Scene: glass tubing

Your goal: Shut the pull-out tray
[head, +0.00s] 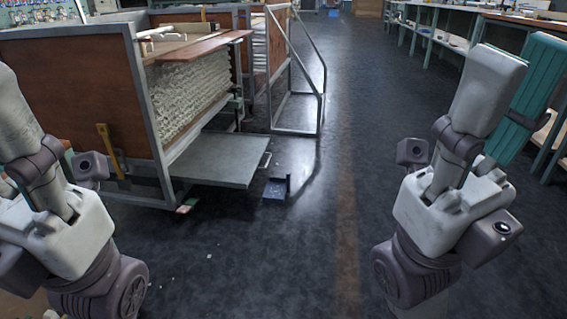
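The pull-out tray (228,160) is a flat grey metal sheet low on the left-hand machine. It sticks out to the right from under the machine's frame, with a small handle (266,160) on its outer edge. My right gripper (522,62) is raised at the right, far from the tray. My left gripper (12,110) is at the left edge, in front of the machine and left of the tray. It is cut off by the picture edge, so its opening is hidden.
The metal-framed machine (140,95) with brown panels and stacked glass tubing (190,90) fills the left. A blue object (277,188) lies on the floor just right of the tray. Rails (320,112) stand behind. The middle floor (335,235) is clear; benches line the right.

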